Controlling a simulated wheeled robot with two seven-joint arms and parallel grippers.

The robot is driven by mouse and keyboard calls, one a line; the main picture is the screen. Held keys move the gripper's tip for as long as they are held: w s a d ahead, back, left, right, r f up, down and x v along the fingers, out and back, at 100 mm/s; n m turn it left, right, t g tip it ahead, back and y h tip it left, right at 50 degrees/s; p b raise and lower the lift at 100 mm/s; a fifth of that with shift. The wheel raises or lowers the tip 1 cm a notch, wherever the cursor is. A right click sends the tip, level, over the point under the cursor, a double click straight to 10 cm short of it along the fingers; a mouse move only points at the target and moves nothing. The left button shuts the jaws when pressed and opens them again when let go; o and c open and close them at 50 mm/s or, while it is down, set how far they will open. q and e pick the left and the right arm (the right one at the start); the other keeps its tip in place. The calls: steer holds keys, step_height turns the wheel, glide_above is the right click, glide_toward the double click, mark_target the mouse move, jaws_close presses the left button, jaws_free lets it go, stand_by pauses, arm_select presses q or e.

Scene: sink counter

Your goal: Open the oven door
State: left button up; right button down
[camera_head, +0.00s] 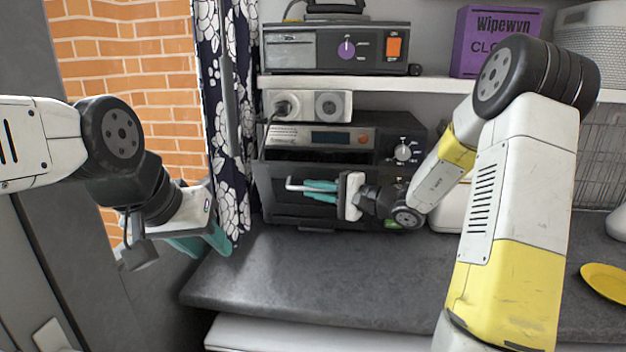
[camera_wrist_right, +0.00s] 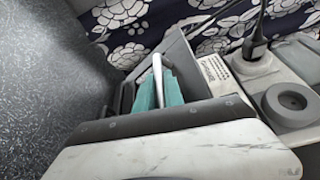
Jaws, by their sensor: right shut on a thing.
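The oven (camera_head: 330,140) is a dark countertop unit with a display and a knob, standing at the back of the counter under a shelf. Its dark door (camera_head: 285,207) shows below the display, and my right arm covers part of it. A light metal handle (camera_head: 293,186) runs across the door. My right gripper (camera_head: 318,190) has teal fingers shut on the handle. In the right wrist view the handle (camera_wrist_right: 157,68) runs between the teal fingers. My left gripper (camera_head: 217,240) hangs at the left in front of the curtain; the gap between its fingers is not clear.
A power socket (camera_head: 305,105) is above the oven. A shelf holds another appliance (camera_head: 335,48) and a purple box (camera_head: 495,40). A yellow plate (camera_head: 605,281) lies at the right. The counter (camera_head: 330,275) in front of the oven is clear.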

steer(key=shift+s+a+f+n, duration=0.15)
steer(key=shift+s+f, duration=0.4)
steer(key=shift+s, duration=0.1)
steer(key=shift+s+a+f+n, duration=0.1)
steer(key=shift+s+f+n, duration=0.05)
steer(key=shift+s+f, duration=0.45)
steer(key=c, duration=1.7)
jaws_free()
steer(key=shift+v, duration=3.95)
